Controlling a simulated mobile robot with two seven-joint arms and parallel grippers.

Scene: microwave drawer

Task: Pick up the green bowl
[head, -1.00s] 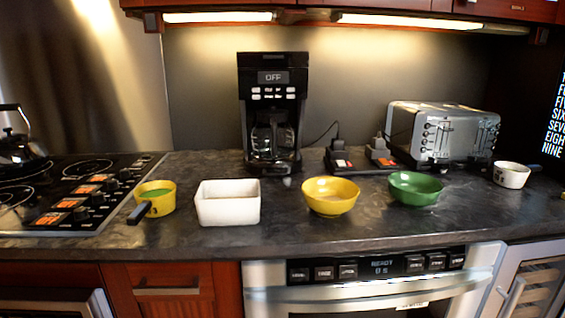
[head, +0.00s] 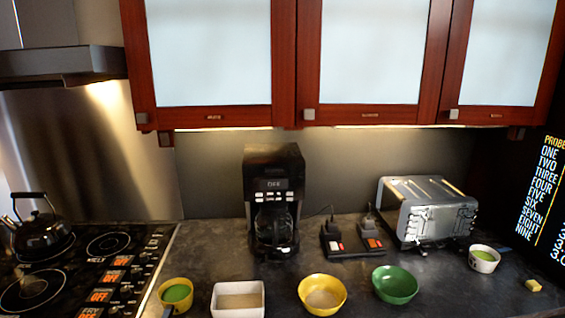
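The green bowl (head: 395,285) stands upright on the dark countertop, near the bottom of the head view and right of centre. It looks empty. A yellow bowl (head: 322,295) stands just to its left, with a small gap between them. Neither of my grippers is in the head view, and nothing touches the green bowl.
A white rectangular dish (head: 238,300) and a yellow pot (head: 175,295) with green contents stand further left. Behind are a coffee maker (head: 272,205), a power strip (head: 352,245) and a toaster (head: 428,212). A white cup (head: 484,259) stands right. Cabinets (head: 370,65) hang above.

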